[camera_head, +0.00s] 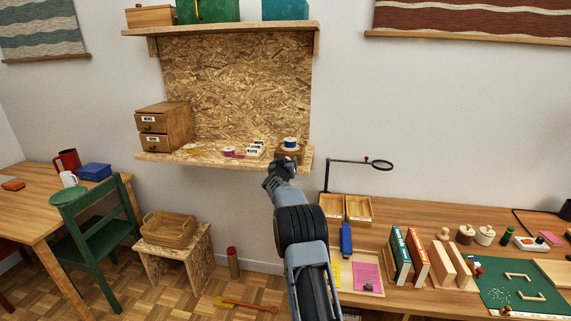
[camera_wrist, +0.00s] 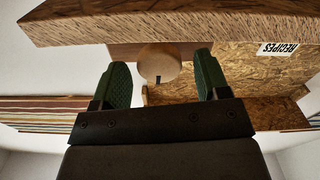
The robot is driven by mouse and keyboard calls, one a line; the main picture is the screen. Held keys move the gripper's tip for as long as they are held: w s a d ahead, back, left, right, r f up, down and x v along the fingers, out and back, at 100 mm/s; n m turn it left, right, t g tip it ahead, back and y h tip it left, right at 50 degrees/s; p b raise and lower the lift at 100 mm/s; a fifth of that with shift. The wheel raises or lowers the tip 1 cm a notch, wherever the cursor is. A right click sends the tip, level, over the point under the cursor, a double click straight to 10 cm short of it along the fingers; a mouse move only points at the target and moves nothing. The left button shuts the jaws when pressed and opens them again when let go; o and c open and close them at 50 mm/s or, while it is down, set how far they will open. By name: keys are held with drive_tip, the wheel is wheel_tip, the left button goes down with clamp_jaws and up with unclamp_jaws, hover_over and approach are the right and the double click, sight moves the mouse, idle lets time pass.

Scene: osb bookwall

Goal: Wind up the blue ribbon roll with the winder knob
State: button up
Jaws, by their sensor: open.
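The blue ribbon roll (camera_head: 291,142), blue and white, sits on top of a wooden winder block (camera_head: 291,152) at the right end of the chipboard shelf. In the wrist view, which looks upside down, a round pale wooden knob (camera_wrist: 160,62) with a dark mark shows in front of the brown winder body (camera_wrist: 124,50). My gripper (camera_wrist: 163,78) is open, its green pads on either side of the knob with visible gaps. In the head view my gripper (camera_head: 280,170) is at the shelf's front edge, just below the block. The roll is not visible in the wrist view.
The shelf (camera_head: 205,160) also holds a drawer box (camera_head: 165,127), small ribbon items and a white tray (camera_head: 256,148). Its front edge (camera_wrist: 200,24) lies close to my fingers. A magnifier lamp (camera_head: 362,162) stands to the right above the desk.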

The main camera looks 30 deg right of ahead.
drive_tip(key=c, duration=0.9)
drive_tip(key=shift+c, duration=0.2)
drive_tip(key=shift+m, duration=0.4)
drive_tip(key=shift+m+b, duration=1.2)
drive_tip(key=shift+m, duration=1.6)
